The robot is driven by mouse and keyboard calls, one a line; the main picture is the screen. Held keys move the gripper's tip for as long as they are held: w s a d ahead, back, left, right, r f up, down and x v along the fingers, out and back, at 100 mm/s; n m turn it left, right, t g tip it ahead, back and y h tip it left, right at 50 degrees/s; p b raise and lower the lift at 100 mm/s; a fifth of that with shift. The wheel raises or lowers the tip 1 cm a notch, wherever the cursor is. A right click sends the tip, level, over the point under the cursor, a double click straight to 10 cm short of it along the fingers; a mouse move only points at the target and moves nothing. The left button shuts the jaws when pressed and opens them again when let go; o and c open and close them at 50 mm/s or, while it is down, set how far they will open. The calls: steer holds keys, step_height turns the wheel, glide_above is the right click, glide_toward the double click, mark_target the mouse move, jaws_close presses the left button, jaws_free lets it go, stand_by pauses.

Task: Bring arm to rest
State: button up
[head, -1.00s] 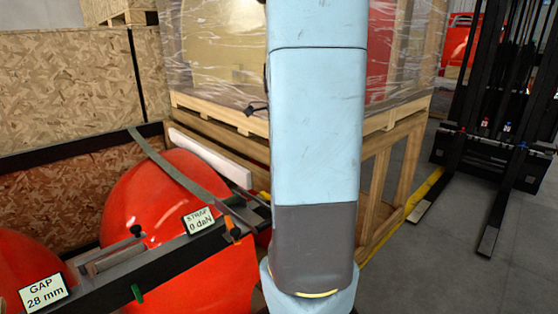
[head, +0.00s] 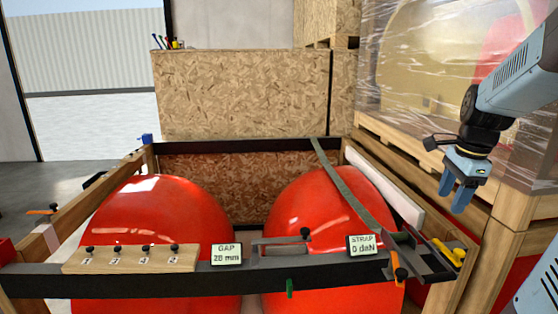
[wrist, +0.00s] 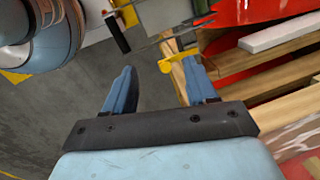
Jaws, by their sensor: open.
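My gripper (head: 452,203) hangs at the right in the head view, its blue fingers pointing down. It is open and nothing shows between the fingers. It is above and apart from the strap ratchet (head: 420,262) with its yellow end piece (head: 449,255). In the wrist view both fingers (wrist: 160,75) stand apart, with the yellow piece (wrist: 178,60) showing beside the right fingertip. My arm reaches in from the upper right in the head view.
Two red nosecones (head: 150,220) (head: 325,205) sit in a wooden crate behind a black bar (head: 330,257). A grey strap (head: 345,185) crosses the right one. Signs read GAP 28 mm (head: 226,254) and STRAP 0 daN (head: 362,245). A wrapped crate (head: 420,70) stands close behind my arm.

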steer(key=s+a+r+n+t, duration=0.1)
steer(key=s+a+n+t, duration=0.1)
steer(key=s+a+n, duration=0.4)
steer(key=s+a+r+n+t, duration=0.2)
steer(key=s+a+n, duration=0.4)
steer(key=a+n, duration=0.5)
steer(key=shift+s+a+r+n, duration=0.2)
steer(key=shift+s+a+n, duration=0.15)
steer(key=shift+n, duration=0.75)
